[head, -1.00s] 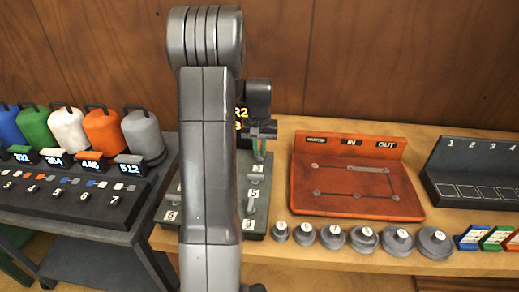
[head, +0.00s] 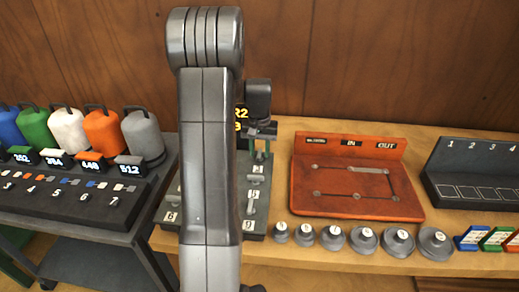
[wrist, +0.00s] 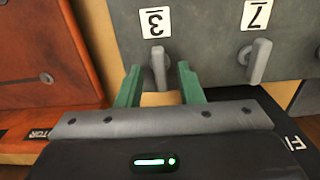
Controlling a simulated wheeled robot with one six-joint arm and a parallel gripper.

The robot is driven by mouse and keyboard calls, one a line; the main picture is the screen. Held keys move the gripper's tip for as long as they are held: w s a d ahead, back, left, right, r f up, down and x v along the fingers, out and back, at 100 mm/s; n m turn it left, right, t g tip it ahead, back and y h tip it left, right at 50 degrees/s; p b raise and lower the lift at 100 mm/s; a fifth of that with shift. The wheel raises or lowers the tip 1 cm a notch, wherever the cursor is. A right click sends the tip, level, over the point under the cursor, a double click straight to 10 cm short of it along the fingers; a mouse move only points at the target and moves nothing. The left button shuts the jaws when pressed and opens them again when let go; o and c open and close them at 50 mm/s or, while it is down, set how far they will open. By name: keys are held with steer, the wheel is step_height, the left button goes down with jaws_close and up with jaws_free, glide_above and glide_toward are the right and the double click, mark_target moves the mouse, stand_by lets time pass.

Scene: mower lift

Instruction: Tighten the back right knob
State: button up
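A grey board (head: 266,190) with small lever-like knobs stands on the wooden bench, largely hidden behind my arm in the head view. In the wrist view, a grey knob (wrist: 158,66) below a label reading 3 (upside down) sits at the board's edge. My gripper (wrist: 160,67) is open, its two green fingers on either side of this knob, with a gap on each side. Whether the fingers are down to knob height is hard to tell. In the head view my gripper (head: 260,150) is over the back right of the board. Another knob (wrist: 259,60) with a 7 label is to the right.
An orange-red panel (head: 350,205) stands right of the board, close to my gripper in the wrist view. Several round grey weights (head: 365,240) line the bench front. A dark rack (head: 470,180) is further right. A dark cart (head: 85,215) with coloured canisters is at left.

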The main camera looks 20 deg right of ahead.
mark_target(259, 153)
step_height(259, 153, up, 14)
steer(key=shift+b, duration=0.4)
steer(key=shift+f, duration=0.1)
stand_by(0.3)
step_height(259, 153, down, 14)
steer(key=shift+p, duration=0.4)
stand_by(0.4)
